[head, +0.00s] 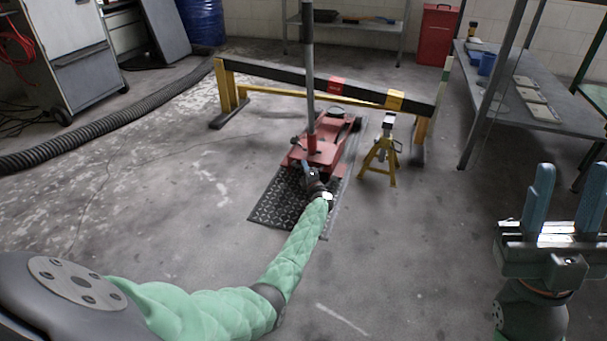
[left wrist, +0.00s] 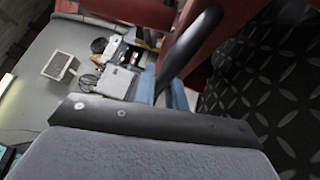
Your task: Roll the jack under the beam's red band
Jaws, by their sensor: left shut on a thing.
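The red jack (head: 325,157) stands on the floor with its near end over a dark tread plate (head: 272,207). Its long grey handle (head: 308,70) stands upright. The black beam (head: 290,76) runs across behind it, with a red band (head: 337,84) and a yellow band (head: 395,99). My right gripper (head: 567,205) is open and empty at the right.
A yellow jack stand (head: 380,160) stands close to the right of the jack. Yellow trestle legs (head: 229,88) hold the beam. A metal bench (head: 535,100) stands at the right, and a black hose (head: 130,115) lies at the left. The floor nearer me is clear.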

